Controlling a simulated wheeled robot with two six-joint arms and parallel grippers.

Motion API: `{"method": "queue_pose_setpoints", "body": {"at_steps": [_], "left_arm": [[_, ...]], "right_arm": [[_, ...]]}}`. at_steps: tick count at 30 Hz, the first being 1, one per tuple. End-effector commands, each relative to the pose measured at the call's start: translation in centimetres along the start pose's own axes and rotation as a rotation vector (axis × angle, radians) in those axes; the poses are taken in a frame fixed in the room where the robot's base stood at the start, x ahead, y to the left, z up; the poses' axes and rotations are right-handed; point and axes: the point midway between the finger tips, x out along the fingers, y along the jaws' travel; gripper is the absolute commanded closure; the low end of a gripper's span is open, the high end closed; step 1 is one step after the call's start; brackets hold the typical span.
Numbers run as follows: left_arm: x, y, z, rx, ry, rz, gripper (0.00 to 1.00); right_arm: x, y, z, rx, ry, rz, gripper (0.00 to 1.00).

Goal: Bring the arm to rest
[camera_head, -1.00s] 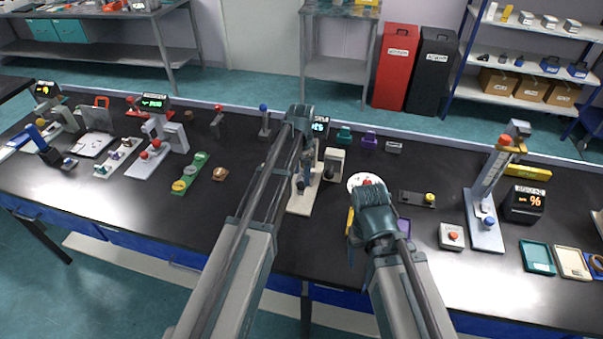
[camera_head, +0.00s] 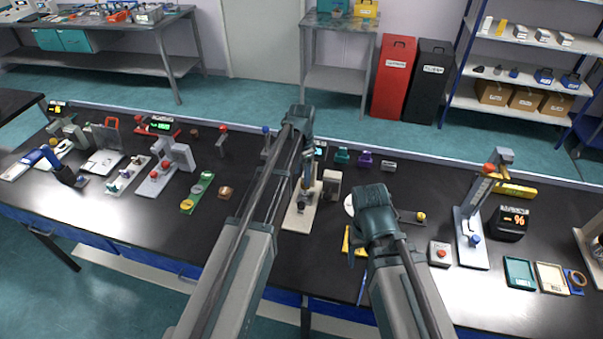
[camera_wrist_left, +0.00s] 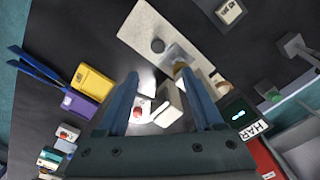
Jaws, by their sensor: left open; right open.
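My left arm reaches up from the bottom of the head view, with its wrist raised over the bench. In the left wrist view the two fingers of my left gripper (camera_wrist_left: 158,72) are apart, with nothing held between them. Below them is a device on a cream base (camera_wrist_left: 160,30), which also shows in the head view (camera_head: 298,216) beside that arm. My right gripper (camera_head: 375,210) is over the bench, right of the left one. Its wrist hides its fingertips, and I see nothing held.
A white round plate (camera_head: 349,205) is partly hidden behind my right wrist. A yellow item (camera_head: 350,241) lies left of that wrist. A red-button box (camera_head: 440,253) and a tall blue-grey stand (camera_head: 471,235) are to the right. Several devices fill the bench's left side.

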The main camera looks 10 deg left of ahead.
Motion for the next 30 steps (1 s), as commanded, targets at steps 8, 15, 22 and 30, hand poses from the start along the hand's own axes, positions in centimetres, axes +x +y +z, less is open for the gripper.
{"method": "queue_pose_setpoints", "body": {"at_steps": [8,15,22,30], "left_arm": [[0.1,0.1,0.0,-0.001,0.000,0.000,0.31],[2.6,9.5,2.5,-0.125,-0.029,-0.011,0.31],[5.4,21.1,7.6,-0.347,-0.068,-0.048,0.31],[6.4,25.9,10.6,-0.481,-0.082,-0.078,0.31]], "right_arm": [[0.1,0.0,0.0,0.000,0.000,0.000,0.31],[2.6,-0.2,-0.1,-0.001,0.000,0.000,0.31],[5.5,-0.5,-0.3,-0.003,0.000,0.001,0.31],[6.5,-0.6,-0.4,-0.005,0.000,0.001,0.31]]}}
